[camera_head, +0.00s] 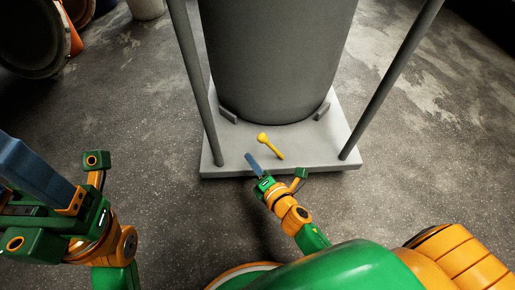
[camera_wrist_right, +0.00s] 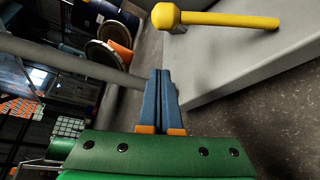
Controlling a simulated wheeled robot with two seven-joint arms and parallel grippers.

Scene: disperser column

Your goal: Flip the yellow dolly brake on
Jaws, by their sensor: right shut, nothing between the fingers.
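The yellow brake lever (camera_head: 272,147), with a round knob at one end, lies on the front part of the grey dolly (camera_head: 318,148). The knob is at its upper left end in the head view. My right gripper (camera_head: 250,158) is at the dolly's front edge, just left of the lever and apart from it. In the right wrist view its blue fingers (camera_wrist_right: 160,73) are together and empty. The lever (camera_wrist_right: 225,19) shows there beyond the fingertips, up and to the right. My left gripper (camera_head: 30,165) is far left; whether its fingers are apart is unclear.
A large grey drum (camera_head: 280,60) stands on the dolly. Two grey poles (camera_head: 197,85) (camera_head: 392,80) rise from the dolly at either side. An orange cone (camera_head: 73,40) and other drums (camera_head: 28,40) are at the back left. The floor in front is clear.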

